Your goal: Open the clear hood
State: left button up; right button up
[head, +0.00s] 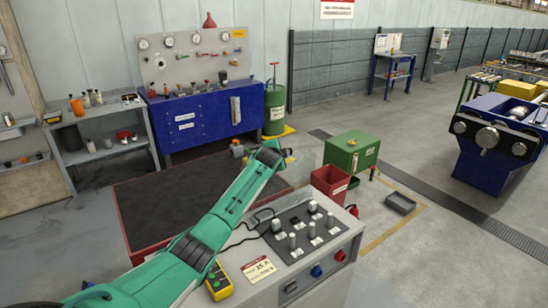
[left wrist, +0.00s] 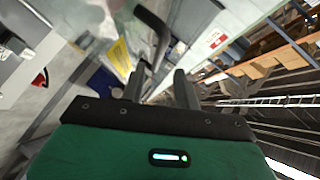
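I cannot make out the clear hood with certainty in either view. In the left wrist view a dark bent bar (left wrist: 158,32), shaped like a handle, lies just beyond the fingertips; I cannot tell whether it touches them. My left gripper (left wrist: 161,72) has its two fingers apart with nothing clearly held between them. In the head view my green left arm reaches in from the lower left, and the left gripper (head: 284,154) is at its far end, small and partly hidden, above the far edge of the dark table. My right gripper is in neither view.
A control panel (head: 338,220) with several switches stands in front, with a yellow handheld device (head: 218,283) on it. The dark-topped table (head: 140,205) lies under my arm. A red bin (head: 329,187) and a green box (head: 352,150) stand beyond.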

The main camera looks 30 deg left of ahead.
pick_arm(q)
jog(key=b+v, duration=0.3)
jog(key=v, duration=0.8)
jog(key=shift+r, duration=0.15)
jog(key=shift+s, duration=0.15)
